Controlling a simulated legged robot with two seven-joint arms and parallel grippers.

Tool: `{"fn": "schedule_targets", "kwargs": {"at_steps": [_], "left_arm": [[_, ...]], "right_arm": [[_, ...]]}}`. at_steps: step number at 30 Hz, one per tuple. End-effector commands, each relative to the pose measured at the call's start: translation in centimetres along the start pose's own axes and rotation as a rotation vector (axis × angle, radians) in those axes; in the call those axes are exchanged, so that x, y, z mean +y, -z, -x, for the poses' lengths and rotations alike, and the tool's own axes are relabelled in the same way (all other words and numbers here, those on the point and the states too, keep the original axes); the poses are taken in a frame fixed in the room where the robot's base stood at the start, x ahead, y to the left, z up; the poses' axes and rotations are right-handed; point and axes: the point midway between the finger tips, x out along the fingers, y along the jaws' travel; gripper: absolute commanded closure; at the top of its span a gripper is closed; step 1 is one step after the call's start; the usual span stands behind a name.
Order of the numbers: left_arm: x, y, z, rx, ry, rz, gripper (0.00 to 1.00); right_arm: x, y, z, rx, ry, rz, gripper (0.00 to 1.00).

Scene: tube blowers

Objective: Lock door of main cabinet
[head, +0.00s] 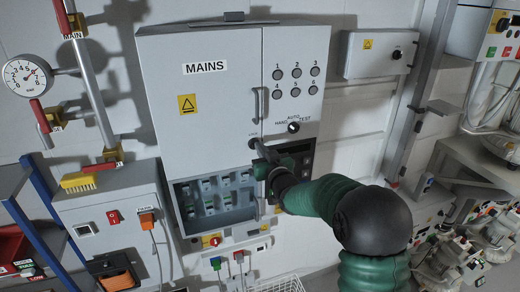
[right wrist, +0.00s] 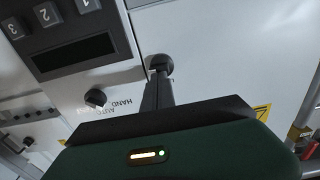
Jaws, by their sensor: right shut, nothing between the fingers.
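The main cabinet (head: 165,100) is a grey box labelled MAINS, with a yellow warning sign on its left door. That door looks closed, with a vertical handle (head: 257,106) at its right edge. Below the handle sits a small dark knob (head: 252,143); in the right wrist view it is a round dark knob (right wrist: 160,63). My right gripper (head: 259,157) is shut and empty in front of the cabinet. Its fingertips (right wrist: 157,90) point at the knob and appear at or just under it; contact is unclear. My left gripper is not in view.
A rotary HAND/AUTO/TEST selector (head: 293,127) and several numbered buttons (head: 296,73) sit on the right panel. Breakers show in the lower window (head: 215,205). A smaller box (head: 375,55) hangs at right. A pressure gauge (head: 27,77) and a yellow brush (head: 78,182) are at left.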

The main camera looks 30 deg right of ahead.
Motion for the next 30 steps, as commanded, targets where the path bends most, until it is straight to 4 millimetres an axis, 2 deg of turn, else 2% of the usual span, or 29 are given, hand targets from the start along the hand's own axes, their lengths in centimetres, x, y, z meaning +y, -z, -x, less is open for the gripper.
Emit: {"fn": "schedule_targets", "kwargs": {"at_steps": [1,30], "left_arm": [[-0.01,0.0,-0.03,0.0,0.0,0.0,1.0],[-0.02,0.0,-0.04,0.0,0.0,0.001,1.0]], "right_arm": [[0.43,-0.11,-0.02,-0.003,-0.009,0.0,1.0],[-0.42,-0.33,-0.03,-0.008,0.002,0.001,1.0]]}}
